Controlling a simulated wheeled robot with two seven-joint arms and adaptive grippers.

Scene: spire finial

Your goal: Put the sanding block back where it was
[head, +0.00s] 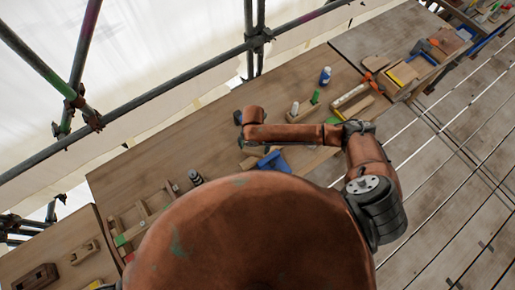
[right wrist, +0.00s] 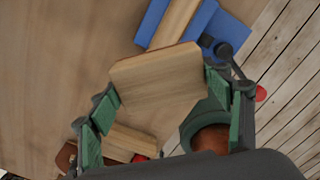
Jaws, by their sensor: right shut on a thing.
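In the right wrist view, my right gripper (right wrist: 163,93) is shut on a pale wooden block with clipped corners, which I take to be the sanding block (right wrist: 158,85). Green-padded fingers sit on both its sides. The block covers part of what lies beyond it. In the head view, my right arm reaches over the bench and the right gripper (head: 246,146) is low and partly hidden under the wrist, left of a blue clamp-like thing (head: 273,161). The blue thing also shows beyond the block in the right wrist view (right wrist: 205,30). My left gripper is not in view.
The wooden bench (head: 140,175) has clear room at its left. A dark small cylinder (head: 195,177) and a wooden frame (head: 143,213) are on it. A blue-and-white bottle (head: 325,75) stands at the back. Scaffold poles (head: 150,95) run behind; plank floor (head: 450,190) lies right.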

